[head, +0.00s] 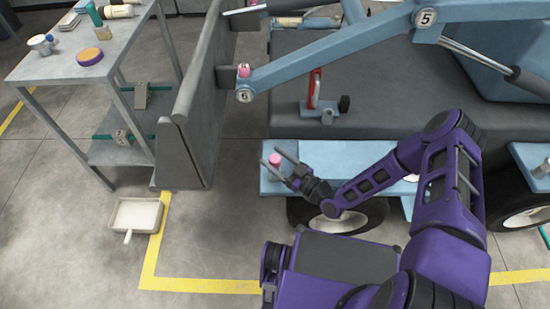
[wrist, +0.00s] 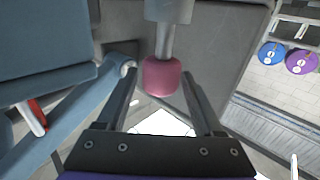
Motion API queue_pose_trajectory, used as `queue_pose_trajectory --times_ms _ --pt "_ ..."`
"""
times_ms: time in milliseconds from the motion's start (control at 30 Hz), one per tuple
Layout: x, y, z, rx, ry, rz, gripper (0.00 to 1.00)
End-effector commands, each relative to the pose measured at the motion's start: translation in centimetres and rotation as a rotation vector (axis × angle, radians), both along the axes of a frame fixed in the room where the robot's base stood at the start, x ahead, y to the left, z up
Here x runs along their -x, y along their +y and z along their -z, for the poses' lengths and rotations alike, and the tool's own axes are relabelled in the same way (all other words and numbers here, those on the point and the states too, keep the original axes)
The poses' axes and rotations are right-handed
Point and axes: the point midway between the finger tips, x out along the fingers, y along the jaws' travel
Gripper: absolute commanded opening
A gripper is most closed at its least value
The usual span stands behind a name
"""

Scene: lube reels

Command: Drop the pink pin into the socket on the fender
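The pink pin (head: 274,159) stands over the left end of the blue fender (head: 330,157), pink head up. In the wrist view its pink head (wrist: 166,77) has a metal shaft that runs into a wider grey collar (wrist: 170,9), seemingly the socket. How deep the shaft sits is hidden. My gripper (head: 282,160) is at the pin, its two fingers spread on either side of the head. In the wrist view, my gripper (wrist: 160,80) shows a gap at the left finger; whether the right finger touches the head cannot be told.
A blue boom (head: 330,62) reaches over the fender, with another pink piece (head: 243,70) at its end. A red-handled part (head: 315,92) stands behind the fender. A grey panel (head: 195,100) rises at left, beside a workbench (head: 120,40). A white tray (head: 135,216) lies on the floor.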

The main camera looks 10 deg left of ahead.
Motion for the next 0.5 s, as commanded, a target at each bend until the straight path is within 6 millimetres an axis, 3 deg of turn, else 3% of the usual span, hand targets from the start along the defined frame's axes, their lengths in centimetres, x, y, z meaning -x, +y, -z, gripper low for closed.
queue_pose_trajectory --times_ms 367,500 --pt "0.1 -0.1 0.0 0.001 0.0 0.0 0.82" --pt "0.6 -1.2 0.0 0.003 0.001 0.0 0.82"
